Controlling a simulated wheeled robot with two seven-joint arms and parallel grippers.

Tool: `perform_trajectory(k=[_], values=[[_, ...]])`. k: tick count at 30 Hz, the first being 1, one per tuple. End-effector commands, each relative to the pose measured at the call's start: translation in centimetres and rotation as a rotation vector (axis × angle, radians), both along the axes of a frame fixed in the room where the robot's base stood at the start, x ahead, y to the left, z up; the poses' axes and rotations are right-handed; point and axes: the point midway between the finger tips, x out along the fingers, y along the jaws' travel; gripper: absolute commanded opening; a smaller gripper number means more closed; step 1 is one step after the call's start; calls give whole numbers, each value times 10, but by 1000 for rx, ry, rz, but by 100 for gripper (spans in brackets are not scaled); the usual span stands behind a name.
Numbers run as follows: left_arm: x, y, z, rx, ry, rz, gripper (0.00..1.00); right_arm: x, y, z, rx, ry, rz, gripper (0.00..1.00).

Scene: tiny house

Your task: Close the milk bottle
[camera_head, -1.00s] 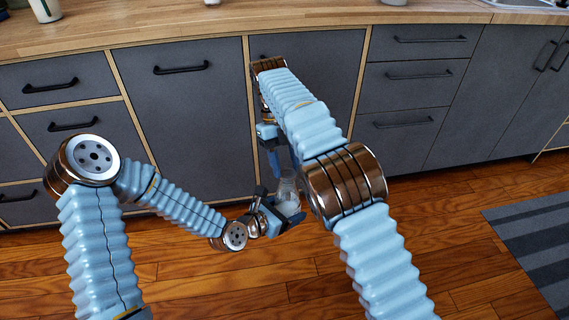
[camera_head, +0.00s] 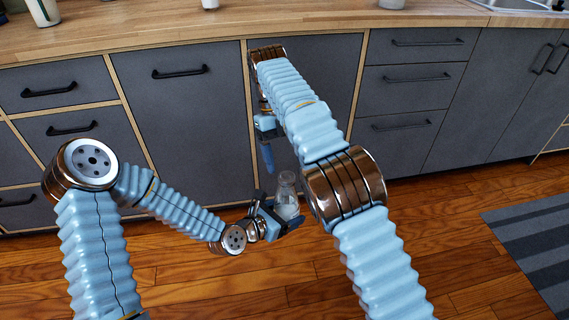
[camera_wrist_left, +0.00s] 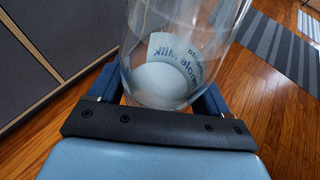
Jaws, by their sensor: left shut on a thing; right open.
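The milk bottle (camera_head: 287,197) is clear glass with white milk low inside. My left gripper (camera_head: 287,216) is shut around its lower body and holds it above the floor. In the left wrist view, the bottle (camera_wrist_left: 170,50) sits between the two dark blue fingers, with "Whole Milk" lettering; its top is cut off there. My right gripper (camera_head: 268,158) is open, fingers pointing down, just left of and above the bottle's mouth, apart from it. I cannot tell whether it is empty. I cannot make out a cap on the bottle.
Grey cabinets and drawers (camera_head: 180,130) stand behind both grippers. The wooden counter (camera_head: 300,18) above carries a green-and-white cup (camera_head: 44,12) and a white container (camera_head: 209,4). Wood floor (camera_head: 450,230) is open at the right, with a striped rug (camera_head: 530,240).

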Motion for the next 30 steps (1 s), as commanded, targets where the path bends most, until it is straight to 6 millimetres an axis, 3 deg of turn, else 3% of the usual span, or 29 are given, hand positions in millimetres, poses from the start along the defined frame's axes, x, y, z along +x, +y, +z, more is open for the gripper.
perform_trajectory(k=[4,11,13,17,23,30], values=[[0,0,1,-1,-2,0,0,0,0,10,1,-2,1,70],[0,0,1,-1,-3,0,0,-1,0,10,1,-1,1,70],[0,0,1,-1,-3,0,0,-1,0,10,2,0,5,66],[0,0,1,-1,-3,0,0,0,-1,11,36,12,84,66],[0,0,1,-1,-3,0,0,2,-5,15,195,67,494,66],[0,0,1,-1,-3,0,0,4,-10,19,420,146,1201,66]])
